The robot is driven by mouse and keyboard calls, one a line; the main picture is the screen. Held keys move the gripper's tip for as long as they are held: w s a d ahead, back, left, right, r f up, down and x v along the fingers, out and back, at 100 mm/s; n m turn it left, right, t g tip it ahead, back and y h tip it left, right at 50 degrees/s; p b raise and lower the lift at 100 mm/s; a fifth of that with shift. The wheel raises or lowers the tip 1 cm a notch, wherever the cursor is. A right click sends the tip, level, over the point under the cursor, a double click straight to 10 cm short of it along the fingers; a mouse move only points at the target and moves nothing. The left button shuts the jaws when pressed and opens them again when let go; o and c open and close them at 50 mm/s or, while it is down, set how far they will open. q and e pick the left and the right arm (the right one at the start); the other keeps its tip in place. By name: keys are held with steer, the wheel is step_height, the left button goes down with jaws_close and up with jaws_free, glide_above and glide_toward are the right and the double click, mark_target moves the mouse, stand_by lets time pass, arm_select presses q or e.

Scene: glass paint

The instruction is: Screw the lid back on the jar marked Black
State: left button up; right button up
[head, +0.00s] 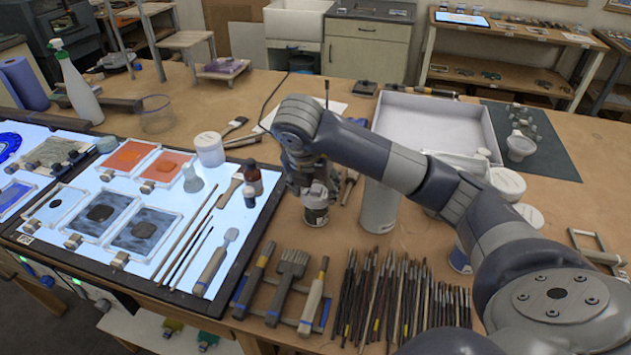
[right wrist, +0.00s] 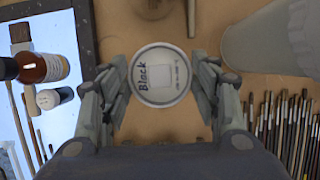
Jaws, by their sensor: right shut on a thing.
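The jar marked Black (head: 316,213) stands upright on the brown table, right of the light panel. My right gripper (head: 315,192) points straight down over its top. In the right wrist view, the round whitish lid (right wrist: 160,75) reads "Black" and lies between the fingers of my right gripper (right wrist: 161,82), which are shut on its sides from left and right. The lid is level and centred over the jar. The jar body is hidden under it in that view. I cannot tell whether the threads are engaged. My left gripper is out of view.
A tall grey-white container (head: 379,207) is close on the right. Several brushes (head: 405,300) and tools (head: 287,285) lie in front. Bare table surrounds the jar.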

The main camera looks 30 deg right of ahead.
stand_by(0.4)
steer(key=shift+r+m+g+h+p, duration=0.1)
steer(key=shift+m+g+h+p, duration=0.25)
steer(key=shift+m+p, duration=1.25)
steer(key=shift+w+a+m+g+p, duration=0.15)
steer(key=shift+m+g+p, duration=0.6)
steer(key=shift+m+p, duration=1.05)
steer(key=shift+p, duration=0.45)
steer(key=shift+f, duration=0.2)
steer(key=o, duration=1)
steer(key=shift+c, duration=0.2)
